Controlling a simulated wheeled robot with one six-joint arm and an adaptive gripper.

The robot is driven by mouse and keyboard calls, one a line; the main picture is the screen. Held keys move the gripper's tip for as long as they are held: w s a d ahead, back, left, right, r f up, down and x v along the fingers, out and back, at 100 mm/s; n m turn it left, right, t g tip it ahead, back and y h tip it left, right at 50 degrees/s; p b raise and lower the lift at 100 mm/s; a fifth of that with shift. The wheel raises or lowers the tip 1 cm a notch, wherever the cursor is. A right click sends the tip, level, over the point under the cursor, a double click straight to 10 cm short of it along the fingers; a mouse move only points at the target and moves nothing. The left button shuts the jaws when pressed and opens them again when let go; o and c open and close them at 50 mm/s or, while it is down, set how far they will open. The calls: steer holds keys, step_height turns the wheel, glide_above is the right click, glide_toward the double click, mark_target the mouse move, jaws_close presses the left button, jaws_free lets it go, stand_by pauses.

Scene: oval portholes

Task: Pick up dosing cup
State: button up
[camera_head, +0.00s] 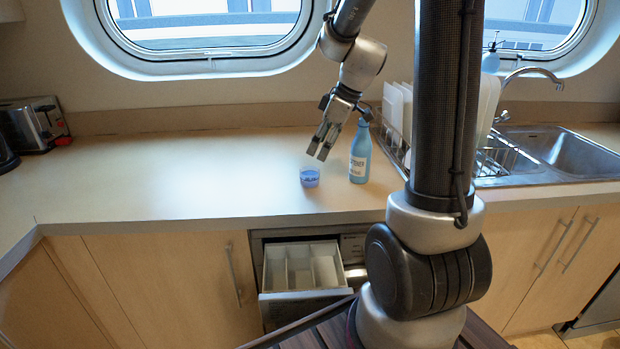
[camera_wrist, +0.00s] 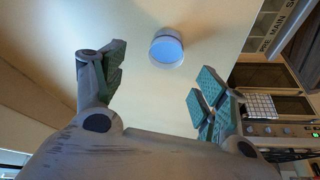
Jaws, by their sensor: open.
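The dosing cup (camera_head: 309,177) is a small, translucent blue cup standing on the wooden counter near its front edge. In the wrist view the dosing cup (camera_wrist: 167,49) shows at the upper middle, beyond the fingertips and roughly between their lines. My gripper (camera_head: 319,150) is open and empty, pointing down just above the cup and apart from it. In the wrist view my gripper (camera_wrist: 160,80) has its green-padded fingers spread wide. A light blue bottle (camera_head: 360,155) with a white label stands upright just right of the cup.
The counter (camera_head: 180,180) is clear to the left of the cup. A dish rack (camera_head: 400,115) and sink (camera_head: 560,150) lie to the right. A toaster (camera_head: 35,122) stands far left. Below the counter edge, a washer's detergent drawer (camera_head: 303,270) is pulled out.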

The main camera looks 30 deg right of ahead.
mark_target(311, 168)
steer(key=x, duration=0.7)
steer(key=shift+s+a+f, duration=0.3)
steer(key=shift+a+f, duration=0.1)
steer(key=c, duration=1.1)
